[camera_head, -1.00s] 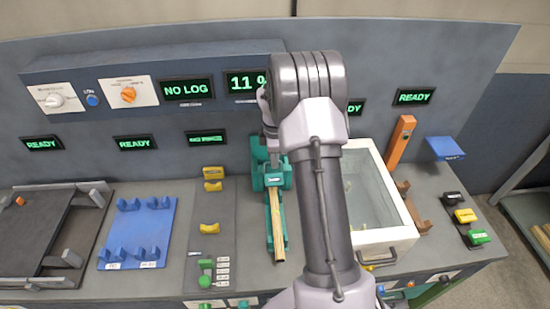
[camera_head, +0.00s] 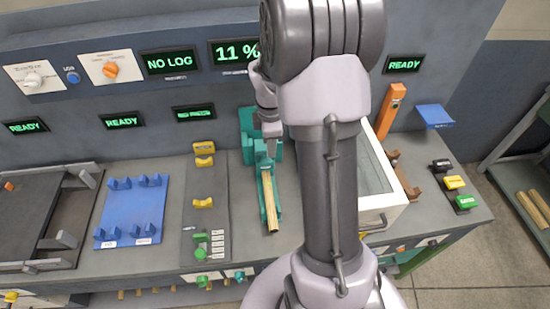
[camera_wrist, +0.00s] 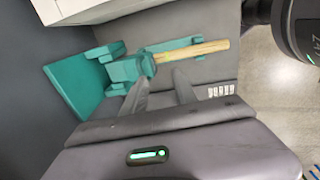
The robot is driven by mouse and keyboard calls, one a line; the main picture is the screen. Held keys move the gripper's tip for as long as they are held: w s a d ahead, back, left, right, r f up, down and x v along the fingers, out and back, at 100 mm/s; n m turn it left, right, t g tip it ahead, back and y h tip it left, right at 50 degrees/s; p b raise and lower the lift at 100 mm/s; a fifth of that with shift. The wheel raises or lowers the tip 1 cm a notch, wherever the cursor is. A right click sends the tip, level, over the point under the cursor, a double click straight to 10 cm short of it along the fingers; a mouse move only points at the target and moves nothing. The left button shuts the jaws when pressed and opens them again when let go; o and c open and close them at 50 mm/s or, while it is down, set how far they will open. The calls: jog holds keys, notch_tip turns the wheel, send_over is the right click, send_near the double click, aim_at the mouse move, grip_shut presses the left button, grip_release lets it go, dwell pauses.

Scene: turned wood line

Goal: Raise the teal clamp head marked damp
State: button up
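The teal clamp (camera_head: 248,125) stands on the bench against the back panel; its head (camera_wrist: 128,70) sits over the back end of a pale wooden bar. The bar (camera_head: 272,205) lies along a teal cradle, and it also shows in the wrist view (camera_wrist: 195,50). I cannot read a damp mark on the clamp head. My gripper (camera_wrist: 160,80) has its two fingers apart with nothing held between them. It points down close to the clamp head; contact cannot be told. In the head view my gripper (camera_head: 270,138) partly hides the clamp head.
A white-walled glass-topped box (camera_head: 400,205) stands right of the clamp, partly behind my arm. Left are a grey strip with yellow cradles (camera_head: 203,202) and a blue rack (camera_head: 133,210). A panel display (camera_head: 236,51) reads 11 %. An orange post (camera_head: 390,108) stands at the back right.

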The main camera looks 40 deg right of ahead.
jog(key=s+a, duration=0.2)
jog(key=s, duration=0.3)
jog(key=shift+s+a+r, duration=0.25)
jog(key=shift+s+a, duration=0.05)
jog(key=shift+a, duration=0.1)
